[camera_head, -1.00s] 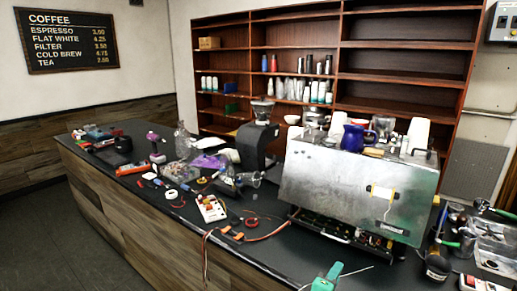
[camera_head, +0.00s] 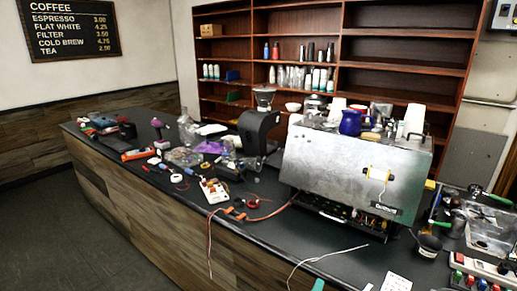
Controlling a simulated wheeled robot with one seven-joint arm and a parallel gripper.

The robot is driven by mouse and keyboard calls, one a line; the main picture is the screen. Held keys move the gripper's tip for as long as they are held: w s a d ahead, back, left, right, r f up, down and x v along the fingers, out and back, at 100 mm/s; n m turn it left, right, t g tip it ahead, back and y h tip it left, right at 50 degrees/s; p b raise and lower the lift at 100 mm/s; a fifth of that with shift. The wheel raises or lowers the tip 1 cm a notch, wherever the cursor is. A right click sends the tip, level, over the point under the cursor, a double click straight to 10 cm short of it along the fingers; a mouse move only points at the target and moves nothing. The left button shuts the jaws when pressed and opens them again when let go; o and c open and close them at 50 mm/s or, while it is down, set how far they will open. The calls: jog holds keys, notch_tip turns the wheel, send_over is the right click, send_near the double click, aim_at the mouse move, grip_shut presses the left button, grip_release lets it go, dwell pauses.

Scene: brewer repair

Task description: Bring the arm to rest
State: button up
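My gripper is not clearly in view. A small teal-green piece (camera_head: 318,286) shows at the bottom edge of the picture, and I cannot tell whether it belongs to my arm or is a tool. The metal brewer (camera_head: 335,165) stands on the dark counter (camera_head: 240,236), with its lower front open and inner parts showing.
A black grinder (camera_head: 257,130) stands left of the brewer. A power strip (camera_head: 213,190), wires and tools clutter the counter. A white wire (camera_head: 325,257) lies near the front edge. Jars and a strip with coloured buttons (camera_head: 475,284) crowd the right. Floor at left (camera_head: 70,230) is clear.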

jog(key=s+a+f+m+y, duration=0.1)
jog(key=s+a+f, duration=0.3)
jog(key=s, duration=0.2)
jog(key=s+a+f+m+t+y, duration=0.1)
jog(key=s+a+f+y, duration=0.1)
jog(key=s+a+f, duration=0.35)
jog(key=s+a+f+m+y, duration=0.1)
jog(key=s+a+f, duration=0.1)
jog(key=s, duration=0.5)
jog(key=s+a+r+m+y, duration=0.1)
jog(key=s+m, duration=0.1)
jog(key=s, duration=0.5)
jog(key=s+a+r+m+y, duration=0.1)
jog(key=s+a+r+m, duration=0.1)
jog(key=s, duration=0.6)
jog(key=s+a+r+m, duration=0.2)
jog(key=s+m, duration=0.1)
jog(key=s, duration=0.4)
jog(key=shift+s+t+y, duration=0.3)
jog(key=shift+y, duration=0.1)
